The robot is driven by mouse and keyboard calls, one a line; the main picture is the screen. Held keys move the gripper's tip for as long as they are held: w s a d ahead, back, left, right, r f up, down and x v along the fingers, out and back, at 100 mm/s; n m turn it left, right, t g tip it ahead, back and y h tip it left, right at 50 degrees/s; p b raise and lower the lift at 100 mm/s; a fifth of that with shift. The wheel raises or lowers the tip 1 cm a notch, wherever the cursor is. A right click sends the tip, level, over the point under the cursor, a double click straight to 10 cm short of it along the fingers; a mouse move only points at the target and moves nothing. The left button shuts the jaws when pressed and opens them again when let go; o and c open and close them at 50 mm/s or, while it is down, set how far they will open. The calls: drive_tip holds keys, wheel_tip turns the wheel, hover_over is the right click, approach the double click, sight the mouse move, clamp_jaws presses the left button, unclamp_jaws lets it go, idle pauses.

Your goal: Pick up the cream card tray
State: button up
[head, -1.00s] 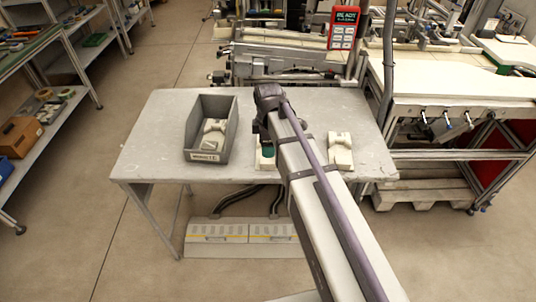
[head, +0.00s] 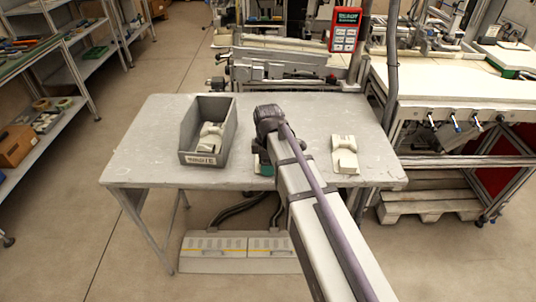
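A cream tray-like piece (head: 344,155) lies on the table right of my arm. Another cream piece (head: 210,138) lies inside the open grey bin (head: 196,159) on the left. Part of a third cream and green item (head: 262,164) shows at the left side of my arm, near the table's front edge; the arm covers the rest of it. I cannot tell for sure which piece is the card tray. My arm reaches over the table from the lower right, its dark wrist between the bin and the right-hand piece. My gripper is hidden behind the wrist and arm.
The grey table (head: 140,150) has free room at its left and far right. A red-framed display (head: 345,29) and a machine (head: 280,68) stand behind it. A workbench (head: 460,100) stands at right, a shelf with boxes (head: 14,145) at left.

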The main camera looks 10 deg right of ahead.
drive_tip(key=c, duration=0.8)
